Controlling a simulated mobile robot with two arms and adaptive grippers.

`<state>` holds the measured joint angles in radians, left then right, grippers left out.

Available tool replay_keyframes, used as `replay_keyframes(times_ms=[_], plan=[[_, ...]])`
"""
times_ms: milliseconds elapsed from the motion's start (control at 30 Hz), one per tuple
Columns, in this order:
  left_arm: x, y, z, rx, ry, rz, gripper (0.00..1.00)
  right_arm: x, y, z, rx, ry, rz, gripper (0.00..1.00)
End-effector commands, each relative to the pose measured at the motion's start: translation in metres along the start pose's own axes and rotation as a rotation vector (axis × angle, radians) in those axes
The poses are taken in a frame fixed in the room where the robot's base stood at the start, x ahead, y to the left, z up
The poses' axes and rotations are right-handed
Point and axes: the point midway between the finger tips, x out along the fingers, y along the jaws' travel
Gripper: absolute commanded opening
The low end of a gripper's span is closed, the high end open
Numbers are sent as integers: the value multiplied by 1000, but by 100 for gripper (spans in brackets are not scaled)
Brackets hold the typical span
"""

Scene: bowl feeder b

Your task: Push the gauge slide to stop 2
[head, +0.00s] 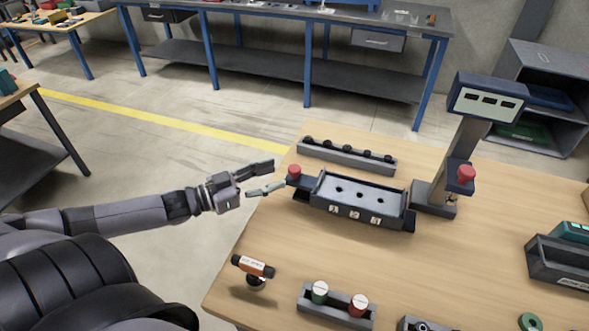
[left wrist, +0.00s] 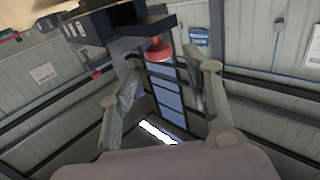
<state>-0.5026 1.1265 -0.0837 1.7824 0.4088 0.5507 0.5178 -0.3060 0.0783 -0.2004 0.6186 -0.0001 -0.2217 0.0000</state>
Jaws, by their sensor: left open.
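The gauge (head: 362,189) is a dark tray-like fixture with a pale plate, several dark holes and numbered labels on its front face. A dark block with a red knob (head: 294,170) sits at its left end, away from the numbered labels; I take it for the slide. A red knob also shows in the left wrist view (left wrist: 157,51). My left gripper (head: 278,173) is open and empty just left of the knob, with its fingers pointing toward it. In the left wrist view the open fingers (left wrist: 160,86) show below the knob. I cannot tell whether they touch. My right gripper is not in view.
A post (head: 463,140) with a display and another red knob stands right of the gauge. A rack of dark round parts (head: 346,157) lies behind it. An orange-and-black tool (head: 253,267) and a tray with two capped parts (head: 337,306) are in front. Bare tabletop lies between.

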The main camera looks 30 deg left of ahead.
Motion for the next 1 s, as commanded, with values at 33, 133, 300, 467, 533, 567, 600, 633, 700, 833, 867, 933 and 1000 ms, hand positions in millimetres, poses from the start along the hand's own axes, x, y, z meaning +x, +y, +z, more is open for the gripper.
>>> replay_keyframes(times_ms=[33, 133, 300, 467, 533, 567, 600, 633, 700, 833, 867, 933, 1000], plan=[[7, 0, -1, 2, 5, 0, 45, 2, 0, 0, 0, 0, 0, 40], [19, 0, -1, 1, 5, -1, 45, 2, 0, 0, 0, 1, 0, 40], [39, 0, -1, 2, 3, 0, 45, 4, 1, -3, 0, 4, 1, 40], [54, 0, -1, 1, 2, -1, 45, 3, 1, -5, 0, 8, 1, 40], [59, 0, -1, 1, 2, -1, 45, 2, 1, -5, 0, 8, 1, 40], [60, 0, -1, 1, 2, 0, 45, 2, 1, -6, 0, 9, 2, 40], [62, 0, -1, 0, 2, 0, 45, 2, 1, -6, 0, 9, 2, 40], [64, 0, -1, 0, 1, 0, 45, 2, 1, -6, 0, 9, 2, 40], [66, 0, 0, 0, 0, 0, 45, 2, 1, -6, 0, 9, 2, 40], [67, 0, 0, 0, 0, 0, 45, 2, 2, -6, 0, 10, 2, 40], [67, 0, 0, 0, -1, 0, 45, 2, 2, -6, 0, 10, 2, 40], [67, 0, 0, 0, -1, 0, 45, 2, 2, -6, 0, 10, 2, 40], [67, 0, 0, 0, -1, 0, 45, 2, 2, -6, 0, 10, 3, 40]])
